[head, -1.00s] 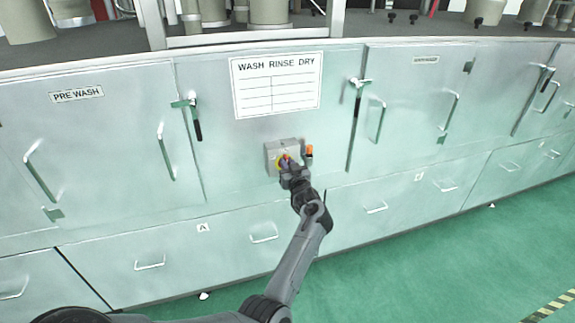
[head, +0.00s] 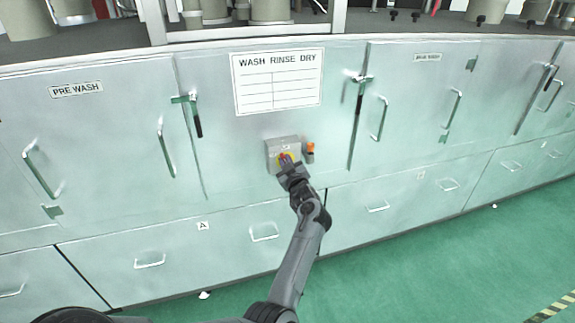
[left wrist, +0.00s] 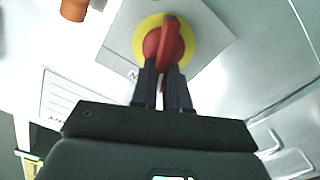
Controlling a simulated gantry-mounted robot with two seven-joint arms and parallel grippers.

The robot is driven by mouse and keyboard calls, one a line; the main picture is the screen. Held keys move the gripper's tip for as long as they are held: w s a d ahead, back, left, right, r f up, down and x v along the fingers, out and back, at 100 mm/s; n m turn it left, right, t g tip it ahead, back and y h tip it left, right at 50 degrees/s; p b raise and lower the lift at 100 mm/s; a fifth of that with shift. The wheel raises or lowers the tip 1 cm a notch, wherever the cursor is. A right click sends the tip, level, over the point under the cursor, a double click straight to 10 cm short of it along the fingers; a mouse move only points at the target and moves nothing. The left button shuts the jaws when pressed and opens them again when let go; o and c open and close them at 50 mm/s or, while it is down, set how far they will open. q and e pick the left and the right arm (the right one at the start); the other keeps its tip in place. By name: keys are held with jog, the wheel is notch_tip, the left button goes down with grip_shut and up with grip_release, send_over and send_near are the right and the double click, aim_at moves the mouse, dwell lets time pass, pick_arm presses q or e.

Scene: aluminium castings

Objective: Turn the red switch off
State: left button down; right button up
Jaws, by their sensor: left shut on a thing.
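The red switch (left wrist: 168,38) is a round red knob with a raised handle on a yellow disc, in the left wrist view. It sits on a grey switch box (head: 281,147) fixed to the metal cabinet front below the wash sign. My left gripper (left wrist: 164,78) is at the switch, its two dark fingers shut on the lower end of the red handle. In the head view my left gripper (head: 288,163) covers most of the switch. The handle's exact setting is hard to read. My right gripper is in neither view.
An orange-topped fitting (head: 311,150) stands just right of the box. The "WASH RINSE DRY" sign (head: 278,82) is above. Door handles and latches (head: 193,112) project from the cabinet on both sides. The green floor (head: 450,260) is clear at lower right.

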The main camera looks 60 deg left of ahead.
pick_arm(q)
jog(key=shift+s+a+f+n+b, duration=0.15)
jog(key=shift+f+n+b, duration=0.25)
jog(key=shift+n+b, duration=1.35)
jog(key=shift+s+d+f+n+b, duration=0.1)
jog(key=shift+s+f+n+b, duration=0.5)
jog(key=shift+n, duration=1.9)
jog(key=shift+w+a+f+n+b, duration=0.1)
jog(key=shift+w+f+n+b, duration=0.05)
jog(key=shift+n+b, duration=1.7)
jog(key=shift+n, duration=0.5)
jog(key=c, duration=1.3)
grip_release()
jog(key=shift+o, duration=0.9)
jog(key=shift+a+r, duration=0.1)
jog(key=shift+r, duration=0.05)
jog(key=shift+p, duration=0.3)
